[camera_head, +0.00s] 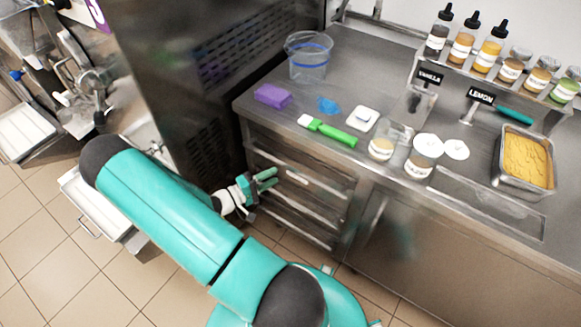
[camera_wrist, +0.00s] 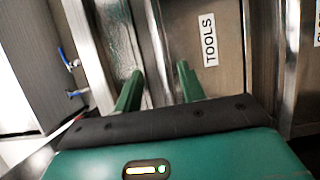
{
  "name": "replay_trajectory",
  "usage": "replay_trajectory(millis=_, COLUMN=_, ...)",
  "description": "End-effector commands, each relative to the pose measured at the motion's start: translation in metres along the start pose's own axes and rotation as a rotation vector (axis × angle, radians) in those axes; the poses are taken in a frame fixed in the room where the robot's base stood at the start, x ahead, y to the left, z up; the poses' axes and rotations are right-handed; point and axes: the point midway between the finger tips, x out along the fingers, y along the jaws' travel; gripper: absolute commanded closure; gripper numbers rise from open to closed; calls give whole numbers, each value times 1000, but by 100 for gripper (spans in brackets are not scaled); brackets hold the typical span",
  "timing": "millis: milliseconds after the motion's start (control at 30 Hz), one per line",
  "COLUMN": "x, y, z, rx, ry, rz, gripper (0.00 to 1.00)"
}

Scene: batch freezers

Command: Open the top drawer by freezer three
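The drawer stack (camera_head: 296,200) is set in the left end of the steel counter, beside the dark freezer (camera_head: 205,85). Its top drawer (camera_head: 290,172) appears closed, with a bright handle strip along its front. My gripper (camera_head: 268,180) is in front of the upper part of the stack, near its left side. In the wrist view my gripper's two green fingers (camera_wrist: 160,85) are apart with nothing between them. A metal edge runs behind them, and a drawer front with a white TOOLS label (camera_wrist: 208,40) lies beyond. I cannot tell whether the fingers touch the handle.
The counter top (camera_head: 375,75) holds a clear bucket (camera_head: 309,58), a purple sponge (camera_head: 272,96), a green-handled brush (camera_head: 330,131), tubs and a yellow-filled pan (camera_head: 525,160). A white tray (camera_head: 95,205) stands low at left. Tiled floor (camera_head: 50,240) is clear at lower left.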

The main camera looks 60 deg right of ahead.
Motion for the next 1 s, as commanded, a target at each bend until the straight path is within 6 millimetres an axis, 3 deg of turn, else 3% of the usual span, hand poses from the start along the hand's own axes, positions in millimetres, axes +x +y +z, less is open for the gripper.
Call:
replay_trajectory(millis=200, x=45, y=0, z=1, rx=-1, ry=-4, rz=1, gripper=60)
replay_trajectory(millis=400, x=73, y=0, z=1, rx=-1, ry=-3, rz=-1, gripper=60)
replay_trajectory(millis=800, x=82, y=0, z=0, rx=-1, ry=0, rz=-1, gripper=60)
replay_trajectory(millis=1000, x=82, y=0, z=0, rx=0, ry=-1, rz=-1, gripper=99)
